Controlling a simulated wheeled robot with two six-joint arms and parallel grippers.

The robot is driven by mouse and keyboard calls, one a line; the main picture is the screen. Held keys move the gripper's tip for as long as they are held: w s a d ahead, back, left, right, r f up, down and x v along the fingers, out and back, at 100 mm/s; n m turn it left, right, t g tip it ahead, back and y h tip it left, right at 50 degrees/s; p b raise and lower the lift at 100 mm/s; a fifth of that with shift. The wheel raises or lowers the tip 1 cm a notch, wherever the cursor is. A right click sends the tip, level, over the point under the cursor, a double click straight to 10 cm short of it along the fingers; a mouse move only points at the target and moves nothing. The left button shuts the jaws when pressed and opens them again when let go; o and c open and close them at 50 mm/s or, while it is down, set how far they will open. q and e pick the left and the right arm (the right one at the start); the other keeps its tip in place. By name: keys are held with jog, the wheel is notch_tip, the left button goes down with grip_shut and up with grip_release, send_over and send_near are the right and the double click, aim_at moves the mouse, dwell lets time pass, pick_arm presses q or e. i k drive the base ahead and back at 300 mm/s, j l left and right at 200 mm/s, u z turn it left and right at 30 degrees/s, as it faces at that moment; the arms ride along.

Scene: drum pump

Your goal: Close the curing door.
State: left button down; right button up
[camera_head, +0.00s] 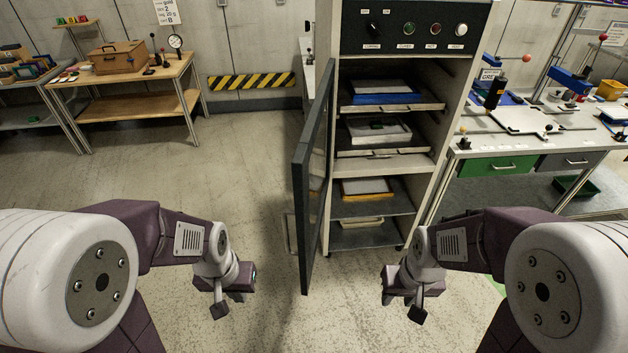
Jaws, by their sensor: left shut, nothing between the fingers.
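The curing door (313,180) is a dark-framed panel, hinged on the left side of the curing cabinet (420,130). It stands wide open, swung out toward me and seen nearly edge-on. The cabinet's shelves hold trays in blue, white and yellow. My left gripper (220,309) is shut and empty, left of the door and apart from it. My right gripper (417,313) is in front of the cabinet, to the right of the door, touching nothing. Its fingers are too small and dark to tell whether they are open.
A control panel (418,28) with knobs and buttons tops the cabinet. A workbench (520,130) with green and grey drawers stands close on the right. A wooden table (130,75) with a box is at the back left. The floor (170,175) between is clear.

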aim_at(311, 162)
jog(key=i+j+z, duration=0.4)
jog(key=j, duration=0.2)
jog(key=i+j+z, duration=0.2)
jog(key=j+z, duration=0.2)
jog(key=j, duration=0.25)
jog(key=k, duration=1)
jog(key=i, duration=1)
